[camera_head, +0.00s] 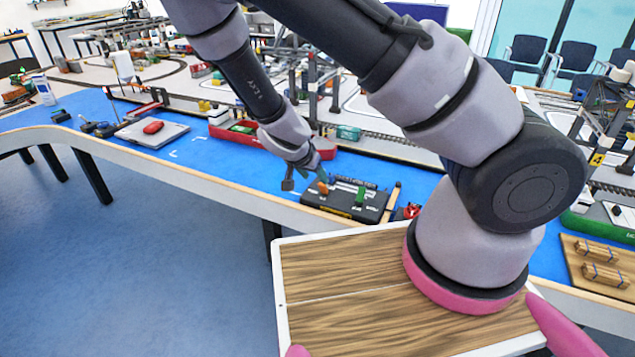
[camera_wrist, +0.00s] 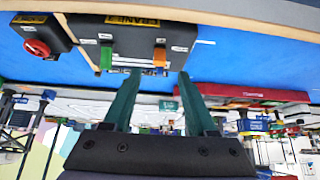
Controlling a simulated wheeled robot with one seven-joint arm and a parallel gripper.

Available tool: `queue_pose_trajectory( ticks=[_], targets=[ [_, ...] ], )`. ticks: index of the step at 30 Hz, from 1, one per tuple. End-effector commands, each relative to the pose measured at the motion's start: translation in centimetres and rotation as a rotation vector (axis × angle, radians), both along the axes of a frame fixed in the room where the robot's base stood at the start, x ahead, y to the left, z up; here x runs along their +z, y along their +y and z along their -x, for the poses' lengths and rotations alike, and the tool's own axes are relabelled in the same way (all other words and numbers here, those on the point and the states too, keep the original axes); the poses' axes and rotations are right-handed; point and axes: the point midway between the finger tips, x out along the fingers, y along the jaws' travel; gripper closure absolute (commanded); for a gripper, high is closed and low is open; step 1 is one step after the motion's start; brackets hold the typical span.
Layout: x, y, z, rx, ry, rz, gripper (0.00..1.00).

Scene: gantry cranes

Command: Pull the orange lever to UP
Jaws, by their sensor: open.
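The black control box (camera_head: 343,211) sits on the blue table, with a yellow label reading CRANE on it in the wrist view (camera_wrist: 132,21). Its orange lever (camera_head: 322,187) is on the left in the head view, and its green lever (camera_head: 360,196) is to the right. In the wrist view, the box is upside down, with the orange lever (camera_wrist: 160,56) right of the green lever (camera_wrist: 106,55). My gripper (camera_wrist: 159,72) is open, its two teal fingers apart. The orange lever lies between the fingertips in picture line; contact cannot be told. In the head view, my gripper (camera_head: 321,174) is just above the orange lever.
A box with a red knob (camera_wrist: 37,48) stands beside the control box, with a wooden stick (camera_wrist: 84,48) between them. A red tray (camera_head: 235,131) lies behind. A grey panel with a red object (camera_head: 153,127) is at left.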

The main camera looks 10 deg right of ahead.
Motion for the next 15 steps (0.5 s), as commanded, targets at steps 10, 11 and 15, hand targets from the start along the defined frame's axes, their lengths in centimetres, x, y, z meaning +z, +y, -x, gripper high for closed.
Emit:
queue_pose_trajectory(
  ticks=[10,11,15],
  targets=[
    [1.9,0.8,1.1,-0.001,0.000,0.001,0.43],
    [1.9,0.8,1.1,-0.001,0.000,0.001,0.43],
    [1.9,0.8,1.1,-0.001,0.000,0.001,0.43]
  ],
)
